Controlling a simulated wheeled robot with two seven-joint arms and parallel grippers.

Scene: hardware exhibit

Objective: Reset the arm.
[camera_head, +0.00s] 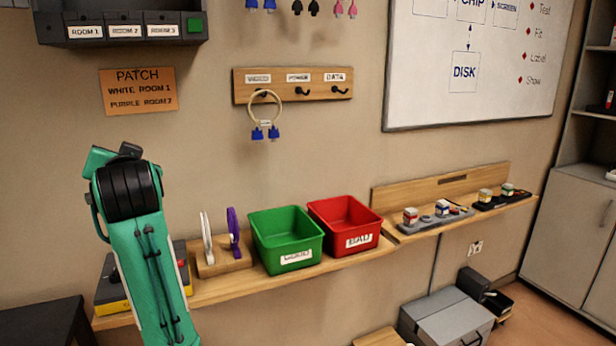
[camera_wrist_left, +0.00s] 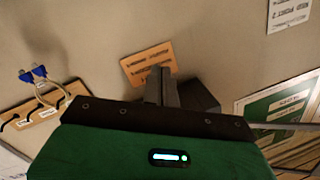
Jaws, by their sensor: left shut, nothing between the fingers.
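My left arm (camera_head: 145,250) rises from the bottom left in the head view, green with a black wrist band. Its fingers cannot be made out clearly there. In the left wrist view my left gripper (camera_wrist_left: 161,86) is shut with nothing between its fingers. It points toward the wall, and the orange patch sign (camera_wrist_left: 148,62) shows behind its tips. In the head view this sign (camera_head: 138,91) is above the arm, apart from it. My right gripper is in neither view.
A wooden shelf (camera_head: 225,290) holds a green bin (camera_head: 287,240), a red bin (camera_head: 345,224) and a stand with white and purple items. Above hangs a hook rack (camera_head: 293,84) with a looped cable (camera_head: 263,105). A dark room-labelled holder (camera_head: 122,28) is at upper left.

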